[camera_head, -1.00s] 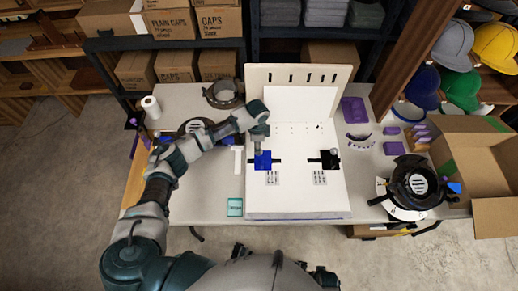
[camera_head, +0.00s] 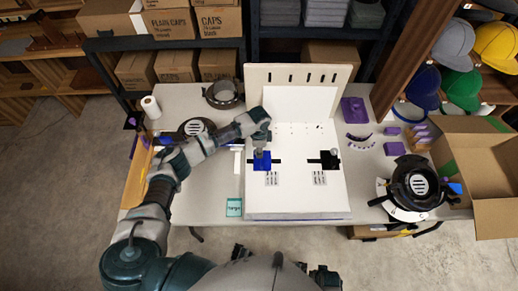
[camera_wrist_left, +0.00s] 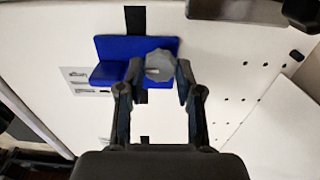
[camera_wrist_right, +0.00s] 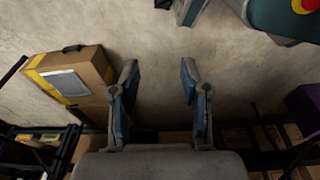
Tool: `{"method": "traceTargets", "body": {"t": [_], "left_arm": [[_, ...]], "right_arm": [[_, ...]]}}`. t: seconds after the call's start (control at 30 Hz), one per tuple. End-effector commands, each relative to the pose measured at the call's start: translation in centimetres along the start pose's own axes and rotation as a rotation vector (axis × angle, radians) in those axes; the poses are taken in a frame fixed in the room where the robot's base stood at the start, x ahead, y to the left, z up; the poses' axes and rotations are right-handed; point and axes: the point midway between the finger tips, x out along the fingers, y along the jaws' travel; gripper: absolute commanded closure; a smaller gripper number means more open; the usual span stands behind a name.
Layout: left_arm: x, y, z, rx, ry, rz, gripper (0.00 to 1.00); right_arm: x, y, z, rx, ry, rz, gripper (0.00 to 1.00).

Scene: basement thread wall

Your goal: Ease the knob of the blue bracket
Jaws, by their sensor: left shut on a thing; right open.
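The blue bracket (camera_head: 262,166) lies on the white panel's left side, over a dark slot. In the left wrist view the blue bracket (camera_wrist_left: 115,49) has a grey ridged knob (camera_wrist_left: 159,65) at its lower right edge. My left gripper (camera_head: 261,150) reaches down over the bracket. In its wrist view, the left gripper's fingers (camera_wrist_left: 158,76) are on either side of the knob, shut on it. My right gripper (camera_wrist_right: 160,76) is open and empty above the floor.
A black bracket (camera_head: 330,160) with its own knob sits to the right on the same panel (camera_head: 297,200). A teal card (camera_head: 234,207) lies left of the panel. Purple parts (camera_head: 354,110) and a black ring fixture (camera_head: 415,183) stand to the right.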

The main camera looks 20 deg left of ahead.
Motion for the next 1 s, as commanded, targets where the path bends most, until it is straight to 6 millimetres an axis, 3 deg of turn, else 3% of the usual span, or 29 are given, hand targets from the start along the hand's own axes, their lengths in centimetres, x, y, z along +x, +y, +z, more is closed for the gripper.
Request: {"method": "traceTargets", "body": {"t": [0.3,0.47,0.63,0.8,1.0], "left_arm": [[0.1,-0.2,0.6,-0.025,-0.013,-0.001,1.0],[-0.1,-0.2,0.5,-0.082,-0.01,0.0,1.0],[-0.3,-0.2,0.5,-0.193,-0.011,0.0,1.0],[-0.4,-0.2,0.4,-0.343,-0.011,0.001,1.0],[-0.3,-0.3,0.3,-0.516,-0.009,0.0,1.0]], "right_arm": [[0.1,0.0,0.0,-0.001,0.008,0.0,0.54],[1.8,-0.1,2.2,-0.005,-0.012,0.0,0.54],[3.7,-0.2,5.5,-0.011,-0.028,-0.001,0.54],[5.2,-0.1,10.7,-0.018,-0.052,-0.002,0.54],[5.3,0.0,16.4,-0.026,-0.076,-0.003,0.54]]}}
